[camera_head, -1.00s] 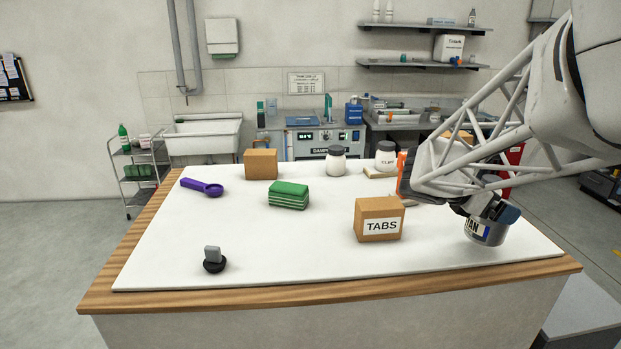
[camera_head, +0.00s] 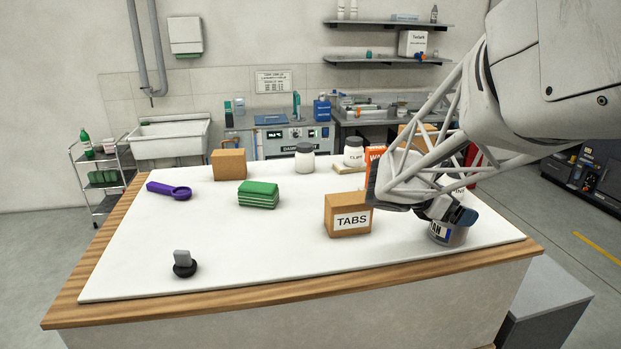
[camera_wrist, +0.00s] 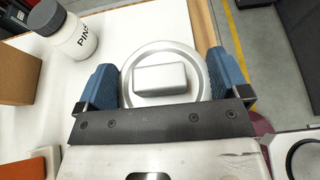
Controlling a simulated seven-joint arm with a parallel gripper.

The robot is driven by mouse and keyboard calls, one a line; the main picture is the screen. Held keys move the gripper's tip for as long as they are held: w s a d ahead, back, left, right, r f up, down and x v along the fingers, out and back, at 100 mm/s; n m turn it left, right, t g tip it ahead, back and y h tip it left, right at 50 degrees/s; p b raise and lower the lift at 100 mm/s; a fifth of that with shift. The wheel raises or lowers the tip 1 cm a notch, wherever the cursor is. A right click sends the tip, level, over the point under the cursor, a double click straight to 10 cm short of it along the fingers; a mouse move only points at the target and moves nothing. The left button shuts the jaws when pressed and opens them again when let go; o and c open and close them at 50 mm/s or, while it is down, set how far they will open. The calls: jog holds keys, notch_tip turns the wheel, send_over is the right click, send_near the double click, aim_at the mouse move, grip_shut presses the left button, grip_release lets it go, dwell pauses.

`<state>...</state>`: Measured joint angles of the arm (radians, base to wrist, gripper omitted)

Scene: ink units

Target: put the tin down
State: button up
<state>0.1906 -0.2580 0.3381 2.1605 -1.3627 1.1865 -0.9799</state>
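The tin (camera_head: 447,236) is a grey metal can with a blue, white and yellow label, upright near the right front corner of the white tabletop. In the wrist view its round lid (camera_wrist: 138,62) with a grey block on top sits between my two blue fingers. My gripper (camera_head: 449,212) holds the tin from above, a finger against each side; it also shows in the wrist view (camera_wrist: 163,82). The tin's base is at or just above the tabletop; I cannot tell whether it touches.
The TABS box (camera_head: 348,215) stands left of the tin. A white jar (camera_wrist: 74,38) is close by in the wrist view. A green block (camera_head: 258,195), purple scoop (camera_head: 170,190) and black-based grey piece (camera_head: 184,265) lie further left. The table's wooden edge (camera_head: 300,283) is near.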

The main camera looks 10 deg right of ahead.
jog(key=shift+o, duration=0.4)
jog(key=shift+r, duration=0.2)
jog(key=v, duration=1.2)
jog(key=shift+s+f, duration=0.1)
dwell(0.7)
jog(key=s+a+f+m+y, duration=0.1)
jog(key=s+m+y, duration=0.1)
jog(key=s, duration=0.1)
jog(key=s+a+f+m+y, duration=0.2)
jog(key=s+m, duration=0.1)
jog(key=s, duration=0.1)
jog(key=s+a+f+m+y, duration=0.1)
jog(key=s+a+m+y, duration=0.1)
jog(key=s+m, duration=0.1)
jog(key=shift+s+f, duration=0.25)
jog(key=shift+s, duration=0.3)
jog(key=s+a+f+m+t+y, duration=0.2)
jog(key=s+a+f+m+y, duration=0.1)
jog(key=s+a+m+y, duration=0.4)
jog(key=s+a+m, duration=0.2)
jog(key=m, duration=0.1)
jog(key=shift+a+t, duration=0.3)
